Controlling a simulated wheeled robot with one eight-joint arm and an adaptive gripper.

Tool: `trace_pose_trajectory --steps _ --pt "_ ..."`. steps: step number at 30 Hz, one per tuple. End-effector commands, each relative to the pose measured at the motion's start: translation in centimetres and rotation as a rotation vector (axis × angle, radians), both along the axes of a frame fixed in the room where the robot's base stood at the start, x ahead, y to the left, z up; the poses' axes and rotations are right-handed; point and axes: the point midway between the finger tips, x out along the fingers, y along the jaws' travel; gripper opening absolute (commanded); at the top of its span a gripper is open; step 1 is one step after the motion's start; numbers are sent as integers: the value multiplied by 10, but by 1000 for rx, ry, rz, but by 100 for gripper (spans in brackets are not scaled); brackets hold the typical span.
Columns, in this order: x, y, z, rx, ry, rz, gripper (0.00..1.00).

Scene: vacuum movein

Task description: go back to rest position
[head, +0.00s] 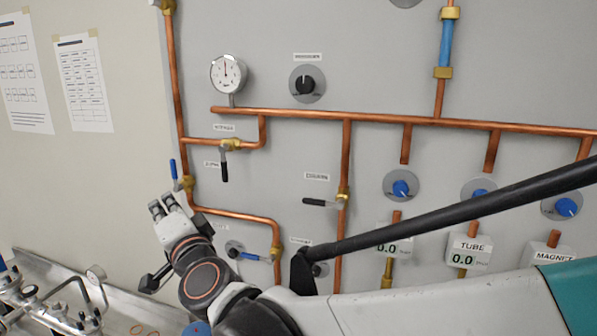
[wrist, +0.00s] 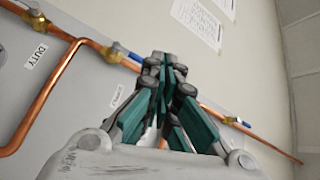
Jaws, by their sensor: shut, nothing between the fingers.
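My gripper (head: 163,206) is at the left of the copper pipework in the head view, just below a small blue-handled valve (head: 174,169). My arm reaches to it from the lower right. In the wrist view my gripper (wrist: 165,65) shows with its dark green finger pads together and nothing between them. Behind it run a copper pipe (wrist: 60,100) and brass valves. I cannot tell how far the fingertips are from the pipe, but they appear apart from it.
A grey panel carries a round gauge (head: 228,74), a black knob (head: 304,84), black-handled valves (head: 322,203) and blue knobs (head: 401,188). A metal bench (head: 120,312) with fittings lies at lower left. Paper sheets (head: 84,84) hang on the left wall, which is otherwise bare.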

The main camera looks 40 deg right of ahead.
Motion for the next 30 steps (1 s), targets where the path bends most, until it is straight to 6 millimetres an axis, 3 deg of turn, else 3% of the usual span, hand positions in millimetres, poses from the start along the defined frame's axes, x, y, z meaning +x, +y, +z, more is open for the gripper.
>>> trace_pose_trajectory --steps 1,5,7,12,15,18,21,30 --pt "-12 7 -29 -103 27 62 0" --pt "-45 25 -91 -393 151 224 0" --pt "-68 25 -134 -545 245 298 0" --pt "-124 0 -230 -835 496 416 0" --pt "-157 -23 -275 -956 642 455 0" --pt "-185 -46 -305 -1041 765 476 0" --pt "-204 -61 -323 -1092 848 487 0" --pt "-216 -72 -330 -1124 904 492 0"
